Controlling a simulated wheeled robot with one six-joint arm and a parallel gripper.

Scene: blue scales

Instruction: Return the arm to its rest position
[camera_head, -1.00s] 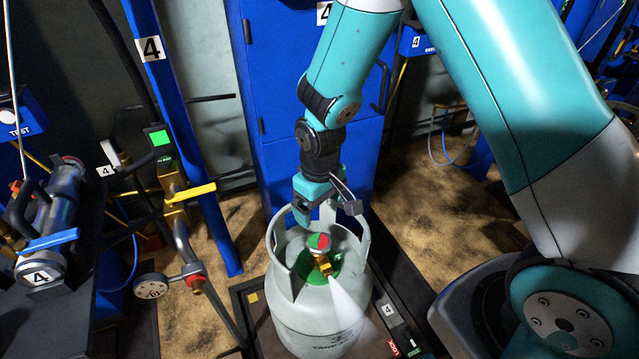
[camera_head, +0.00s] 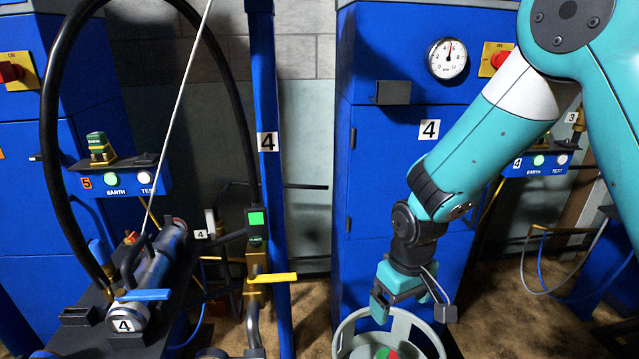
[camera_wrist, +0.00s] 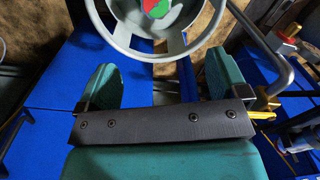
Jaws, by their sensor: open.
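My teal gripper (camera_head: 404,308) hangs at the end of my arm in the head view, just above the rim of a pale grey gas cylinder (camera_head: 425,334). The gripper is open and empty. In the wrist view its two teal fingers (camera_wrist: 158,88) stand wide apart with nothing between them. The cylinder's collar ring (camera_wrist: 122,47) shows beyond the fingertips, with the red and green valve top inside it. Most of the cylinder body is below the head view's edge.
A blue cabinet (camera_head: 372,190) with a pressure gauge (camera_head: 447,58) stands behind my arm. A blue post (camera_head: 266,90) and a yellow-handled valve (camera_head: 272,278) stand left of it. A black bench (camera_head: 100,336) with a metal cylinder and hose is at the left.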

